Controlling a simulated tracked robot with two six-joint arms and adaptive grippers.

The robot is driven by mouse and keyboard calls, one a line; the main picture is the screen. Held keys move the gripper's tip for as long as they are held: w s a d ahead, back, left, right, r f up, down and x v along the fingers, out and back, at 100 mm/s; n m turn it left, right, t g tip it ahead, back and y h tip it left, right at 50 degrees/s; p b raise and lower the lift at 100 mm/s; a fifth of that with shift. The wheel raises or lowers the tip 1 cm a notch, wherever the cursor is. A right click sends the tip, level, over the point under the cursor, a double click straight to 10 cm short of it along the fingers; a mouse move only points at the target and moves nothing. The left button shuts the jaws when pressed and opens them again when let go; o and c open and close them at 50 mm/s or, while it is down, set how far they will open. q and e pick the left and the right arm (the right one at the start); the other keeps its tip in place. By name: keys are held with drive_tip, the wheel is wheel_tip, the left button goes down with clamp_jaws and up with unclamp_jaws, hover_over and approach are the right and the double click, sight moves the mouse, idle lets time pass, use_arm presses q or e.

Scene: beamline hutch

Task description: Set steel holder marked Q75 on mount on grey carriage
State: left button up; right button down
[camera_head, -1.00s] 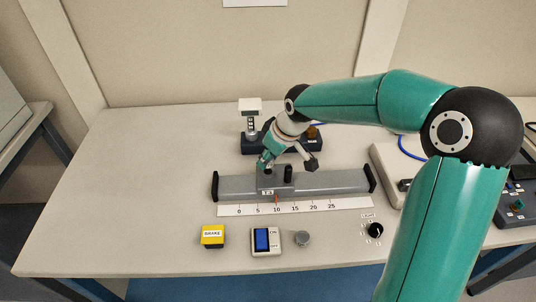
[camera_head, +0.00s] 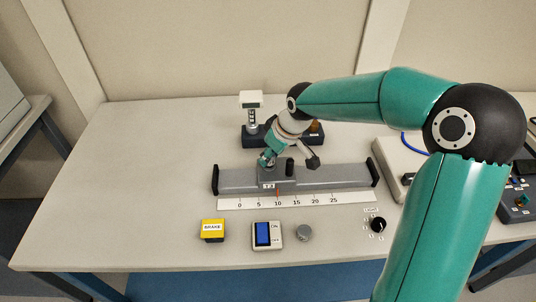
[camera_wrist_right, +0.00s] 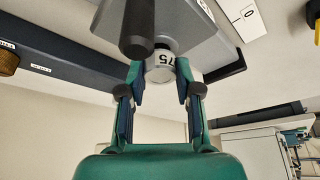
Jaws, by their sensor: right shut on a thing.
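The steel holder (camera_wrist_right: 160,70) shows in the right wrist view as a pale round piece with "75" readable on its side; the rest of its mark is turned away. My right gripper (camera_wrist_right: 160,76) is shut on it, one finger on each side. The holder is at the grey carriage (camera_head: 271,177), close beside its upright black knob (camera_head: 290,167). Whether it rests on the mount cannot be told, since the fingers and holder hide the mount. In the head view the gripper (camera_head: 267,160) is over the carriage's left part. My left gripper is not in view.
The carriage sits on a grey rail (camera_head: 333,178) with black end plates, behind a number scale (camera_head: 350,198). In front are a yellow BRAKE box (camera_head: 212,230), a blue-screened box (camera_head: 267,235), a grey round piece (camera_head: 304,232) and a black dial (camera_head: 378,225). A dark stand (camera_head: 253,137) is behind.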

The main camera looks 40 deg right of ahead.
drive_tip(key=shift+f+b, duration=0.4)
drive_tip(key=shift+f, duration=0.1)
idle(0.7)
drive_tip(key=c, duration=0.7)
unclamp_jaws()
drive_tip(key=shift+s+r, duration=0.1)
drive_tip(key=v, duration=1.1)
drive_tip(key=shift+s+d+r, duration=0.15)
drive_tip(key=shift+s+r, duration=0.1)
drive_tip(key=shift+r, duration=0.1)
